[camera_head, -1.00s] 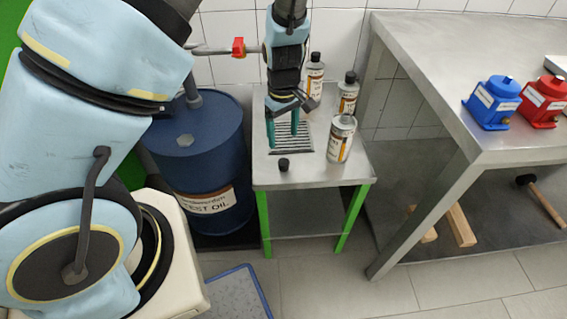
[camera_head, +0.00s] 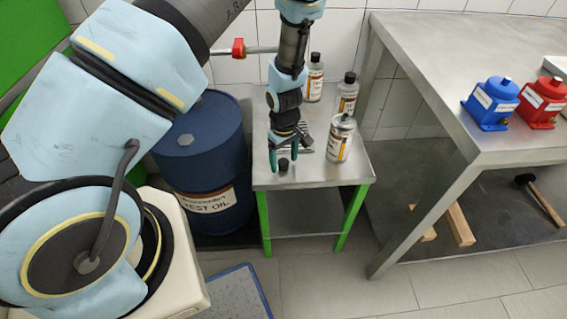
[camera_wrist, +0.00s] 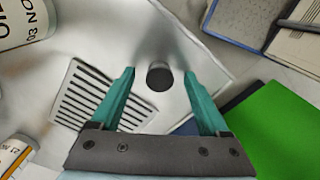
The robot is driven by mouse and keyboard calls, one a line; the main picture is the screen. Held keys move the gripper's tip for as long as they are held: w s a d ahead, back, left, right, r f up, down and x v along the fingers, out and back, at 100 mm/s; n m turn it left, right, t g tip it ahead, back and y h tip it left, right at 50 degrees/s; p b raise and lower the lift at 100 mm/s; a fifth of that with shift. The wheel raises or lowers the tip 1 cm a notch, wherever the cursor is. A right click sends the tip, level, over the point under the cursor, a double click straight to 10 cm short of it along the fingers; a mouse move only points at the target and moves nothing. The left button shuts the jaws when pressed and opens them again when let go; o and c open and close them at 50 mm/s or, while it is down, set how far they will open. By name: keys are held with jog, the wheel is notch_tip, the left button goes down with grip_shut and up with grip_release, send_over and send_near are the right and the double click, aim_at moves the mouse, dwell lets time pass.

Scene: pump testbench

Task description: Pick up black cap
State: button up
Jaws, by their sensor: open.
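The black cap (camera_head: 283,165) stands on the small steel table (camera_head: 325,178) near its front edge. In the wrist view the cap (camera_wrist: 159,76) is a short dark cylinder between and slightly beyond the two teal fingertips. My gripper (camera_head: 283,168) points down with its fingers on either side of the cap in the head view. In the wrist view my gripper (camera_wrist: 160,72) is open and empty, with a clear gap between each finger and the cap. Whether the fingertips reach down to the cap's height I cannot tell.
An uncapped bottle (camera_head: 340,139) stands right of the gripper, with two black-capped bottles (camera_head: 315,78) (camera_head: 347,93) behind. A drain grate (camera_wrist: 88,92) lies left of the cap. A blue oil drum (camera_head: 205,150) is left of the table. The workbench (camera_head: 430,60) is at the right.

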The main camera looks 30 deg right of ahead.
jog(key=shift+c, duration=0.3)
grip_shut()
dwell(0.3)
